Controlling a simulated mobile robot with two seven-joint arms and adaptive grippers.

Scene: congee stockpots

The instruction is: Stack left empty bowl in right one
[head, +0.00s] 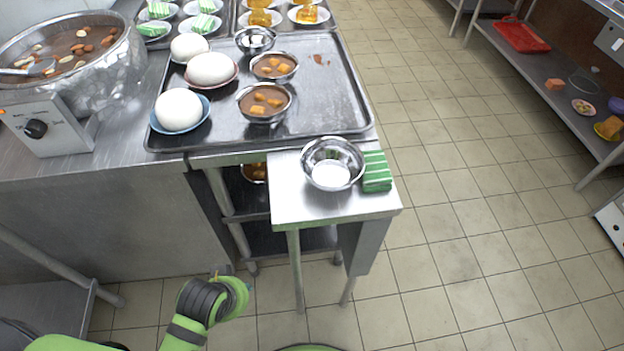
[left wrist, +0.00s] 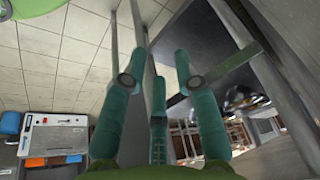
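An empty shiny steel bowl (head: 332,163) stands upright on the small steel side table (head: 290,205). A second, smaller-looking steel bowl (head: 255,40) stands at the back of the dark tray; it looks empty, but its inside is small and hard to read. The two bowls are well apart. My left arm comes in at the lower left of the head view, low in front of the counter and away from both bowls. In the left wrist view my left gripper (left wrist: 158,65) has its teal fingers spread, with nothing between them. My right gripper is not in view.
The tray (head: 330,105) also holds two bowls of brown soup (head: 264,102) and several white domes on plates. A green-striped block (head: 376,171) sits close beside the side-table bowl. A large stockpot (head: 75,60) stands at left. The tiled floor at right is clear.

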